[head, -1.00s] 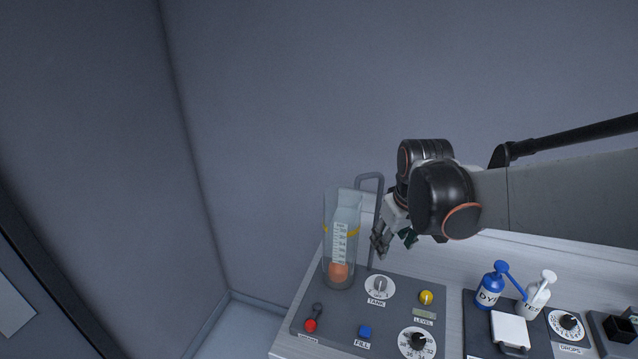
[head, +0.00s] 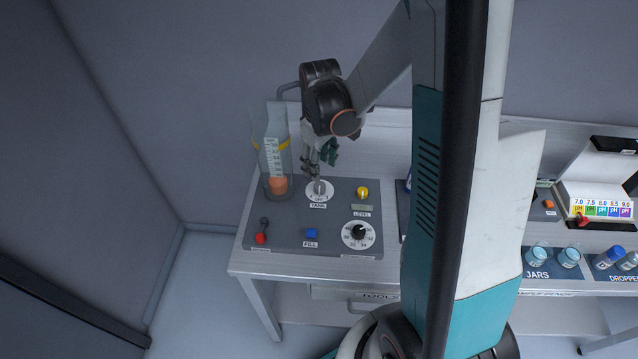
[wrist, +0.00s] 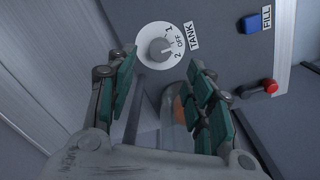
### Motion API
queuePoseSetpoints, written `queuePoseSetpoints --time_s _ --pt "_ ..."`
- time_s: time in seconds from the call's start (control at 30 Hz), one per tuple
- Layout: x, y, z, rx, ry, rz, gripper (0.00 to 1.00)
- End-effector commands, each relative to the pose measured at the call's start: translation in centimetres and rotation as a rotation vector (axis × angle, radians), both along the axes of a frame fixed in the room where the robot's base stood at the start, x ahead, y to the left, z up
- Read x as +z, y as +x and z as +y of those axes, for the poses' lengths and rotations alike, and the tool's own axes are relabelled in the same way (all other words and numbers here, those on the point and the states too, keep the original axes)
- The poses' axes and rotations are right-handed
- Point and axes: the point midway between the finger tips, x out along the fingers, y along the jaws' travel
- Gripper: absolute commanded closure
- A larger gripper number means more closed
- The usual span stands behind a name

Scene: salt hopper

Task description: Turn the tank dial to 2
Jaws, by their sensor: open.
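The tank dial (head: 319,189) is a grey knob on a white disc on the dark panel, with the label TANK below it. In the wrist view the tank dial (wrist: 160,48) shows the marks 1, OFF and 2. Its exact setting is hard to tell. My gripper (head: 322,165) is just above and behind the dial. In the wrist view my gripper (wrist: 163,75) is open, its green-padded fingers apart, with the dial ahead between and beyond the tips. I see no contact with the knob.
The clear tank (head: 276,150) with an orange float (head: 276,185) stands left of the dial. A yellow knob (head: 362,192), a blue FILL button (head: 311,233), a red-tipped lever (head: 262,237) and a larger numbered dial (head: 358,234) share the panel.

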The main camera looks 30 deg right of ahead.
Motion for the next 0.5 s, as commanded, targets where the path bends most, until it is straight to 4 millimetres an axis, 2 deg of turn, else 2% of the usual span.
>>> queuePoseSetpoints --time_s 0.03,0.2,0.4,0.5 --pt "-1.3 0.1 0.0 0.0 0.0 0.0 0.52" --pt "-4.5 0.0 0.0 0.0 0.0 0.0 0.52" --pt "-7.1 0.0 0.0 0.0 0.0 0.0 0.52" --pt "-7.8 0.0 0.0 0.0 0.0 0.0 0.52"
